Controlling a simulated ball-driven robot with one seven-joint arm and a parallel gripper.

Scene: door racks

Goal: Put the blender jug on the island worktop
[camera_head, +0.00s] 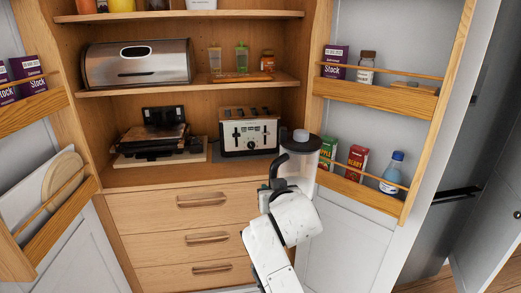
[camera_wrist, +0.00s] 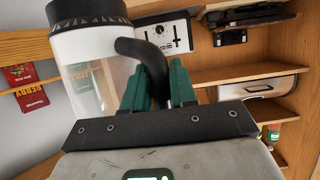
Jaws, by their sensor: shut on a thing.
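The blender jug (camera_head: 300,165) is a clear jug with a dark lid, a grey cap and a black curved handle. It stands upright in the air in front of the cupboard's right side. My gripper (camera_head: 274,184) is shut on its handle. In the wrist view the green fingers of my gripper (camera_wrist: 157,88) close on the black handle, and the jug (camera_wrist: 95,65) fills the upper left. The jug looks empty. The island worktop is not in view.
Behind the jug are a toaster (camera_head: 248,132), a black grill (camera_head: 158,135) and a bread bin (camera_head: 138,64). The open right door (camera_head: 345,215) has racks with boxes and a blue bottle (camera_head: 392,172), close to the jug. The left door also holds racks.

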